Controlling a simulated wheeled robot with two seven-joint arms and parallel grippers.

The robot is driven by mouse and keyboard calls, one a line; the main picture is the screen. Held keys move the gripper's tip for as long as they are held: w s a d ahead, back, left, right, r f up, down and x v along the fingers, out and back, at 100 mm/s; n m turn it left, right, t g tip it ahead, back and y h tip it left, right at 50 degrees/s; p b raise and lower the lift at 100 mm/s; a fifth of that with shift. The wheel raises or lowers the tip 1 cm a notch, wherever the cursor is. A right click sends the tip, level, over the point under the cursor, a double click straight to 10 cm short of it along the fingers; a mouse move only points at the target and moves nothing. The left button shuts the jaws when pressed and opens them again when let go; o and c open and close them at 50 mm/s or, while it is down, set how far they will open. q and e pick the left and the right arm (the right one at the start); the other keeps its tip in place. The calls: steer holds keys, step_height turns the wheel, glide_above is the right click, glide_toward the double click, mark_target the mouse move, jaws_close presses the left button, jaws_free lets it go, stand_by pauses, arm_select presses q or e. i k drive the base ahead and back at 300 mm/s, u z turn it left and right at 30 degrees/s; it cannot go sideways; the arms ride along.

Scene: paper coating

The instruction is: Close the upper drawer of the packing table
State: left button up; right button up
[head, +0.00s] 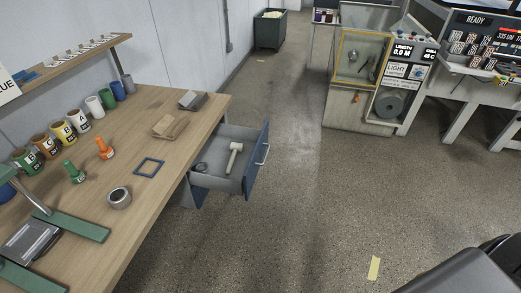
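The packing table (140,215) has a light wooden top and stands along the left side of the head view. Its upper drawer (215,181) is pulled far out to the right from under the table top. The drawer has a grey tray, a blue front (257,161) and a light bar handle (266,155). A mallet (234,158) with a pale head and a small dark ring-shaped item (202,168) lie inside the drawer. Neither of my grippers shows in the head view.
Bottles, jars, a tape roll (119,198), a blue square frame (149,167) and blocks (170,125) stand on the table. The floor (290,215) right of the drawer is clear.

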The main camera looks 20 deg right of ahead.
mark_target(216, 152)
steer(key=z, duration=0.35)
steer(key=i, duration=0.45)
steer(key=z, duration=1.2)
steer(key=i, duration=0.35)
steer(key=u, duration=0.95)
